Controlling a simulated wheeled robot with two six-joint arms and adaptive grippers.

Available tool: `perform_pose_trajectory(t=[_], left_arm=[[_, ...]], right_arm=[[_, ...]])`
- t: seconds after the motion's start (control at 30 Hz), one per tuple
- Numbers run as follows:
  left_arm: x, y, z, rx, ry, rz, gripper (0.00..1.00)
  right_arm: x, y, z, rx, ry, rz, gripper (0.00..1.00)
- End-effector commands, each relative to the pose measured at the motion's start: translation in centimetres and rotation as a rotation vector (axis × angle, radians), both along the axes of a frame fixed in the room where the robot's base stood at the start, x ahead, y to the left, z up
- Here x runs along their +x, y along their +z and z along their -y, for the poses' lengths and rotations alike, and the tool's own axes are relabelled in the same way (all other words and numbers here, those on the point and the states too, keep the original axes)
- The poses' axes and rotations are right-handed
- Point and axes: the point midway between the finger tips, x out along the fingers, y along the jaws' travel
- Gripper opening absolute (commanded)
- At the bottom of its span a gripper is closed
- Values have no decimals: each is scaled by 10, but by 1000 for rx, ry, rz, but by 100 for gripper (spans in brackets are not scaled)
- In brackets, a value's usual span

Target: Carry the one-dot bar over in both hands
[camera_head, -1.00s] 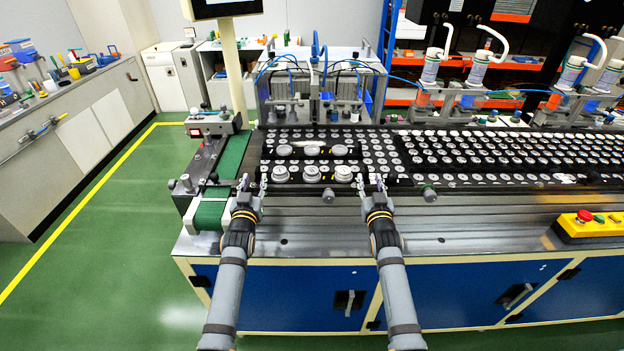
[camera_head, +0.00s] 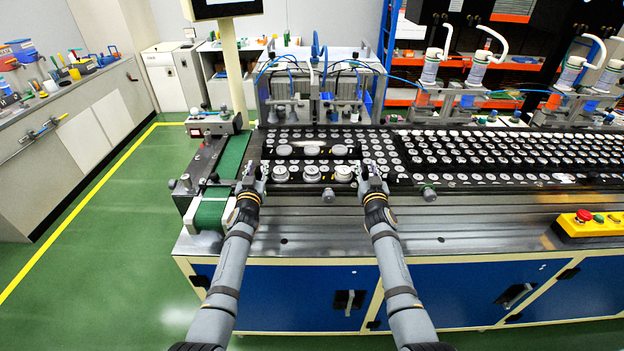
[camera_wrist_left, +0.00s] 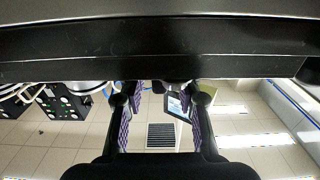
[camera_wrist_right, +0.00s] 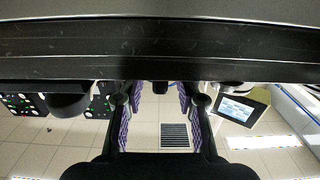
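A dark bar with three round silver speaker parts (camera_head: 312,173) lies at the near edge of the conveyor bed in the head view. A similar bar (camera_head: 298,151) lies behind it. The dots are too small to tell which is the one-dot bar. My left gripper (camera_head: 256,172) is at the near bar's left end and my right gripper (camera_head: 370,173) at its right end. Both grippers have their fingers apart. In the left wrist view a dark bar-like edge (camera_wrist_left: 160,45) crosses above the spread fingers; a similar edge (camera_wrist_right: 160,45) shows in the right wrist view. Contact is unclear.
The conveyor bed (camera_head: 500,155) is covered with many small round parts. A green belt (camera_head: 232,155) runs at the left. A yellow box with a red button (camera_head: 583,216) sits at the right front. A machine with blue tubes (camera_head: 318,90) stands behind.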

Motion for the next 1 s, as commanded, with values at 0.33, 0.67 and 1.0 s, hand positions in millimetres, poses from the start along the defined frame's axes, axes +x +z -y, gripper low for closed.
perform_pose_trajectory(t=[0.33, 0.67, 1.0], left_arm=[[0, 0, 0, 0, 0, 0, 0], [0, 0, 0, 0, 0, 0, 0], [0, 21, 0, 0, -1, 5, 0]], right_arm=[[0, 0, 0, 0, 0, 0, 0], [0, 0, 0, 0, 0, -1, 0], [0, 21, 0, 0, 1, 5, 0]])
